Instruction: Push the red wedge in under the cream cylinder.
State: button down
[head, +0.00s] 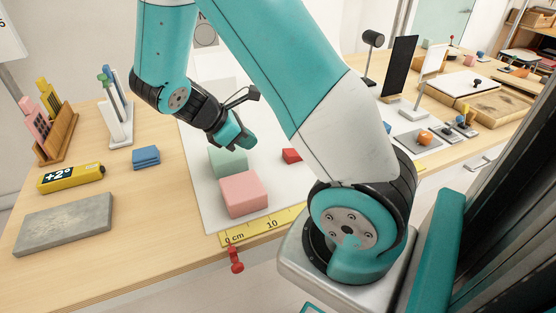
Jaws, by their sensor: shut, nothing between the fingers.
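The red wedge (291,155) lies on the white sheet, partly covered by my arm's large teal and white link, so its full shape does not show. I cannot make out the cream cylinder; my arm hides part of the sheet. My gripper (246,144) is shut and empty. It points down just above or behind the pale green block (228,162), to the left of the red wedge. I cannot tell whether it touches the green block.
A pink block (244,194) stands in front of the green one. A yellow ruler (262,227) runs along the sheet's front edge. At left are a grey slab (64,224), a yellow level (70,178) and blue blocks (146,157). The wood between is clear.

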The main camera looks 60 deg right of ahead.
aim_at(287, 158)
jog(key=shift+g+h, duration=0.3)
jog(key=x, duration=1.1)
jog(key=shift+d+r+b, duration=0.1)
jog(key=shift+d+b, duration=0.2)
jog(key=shift+d, duration=0.1)
jog(key=shift+n, duration=0.3)
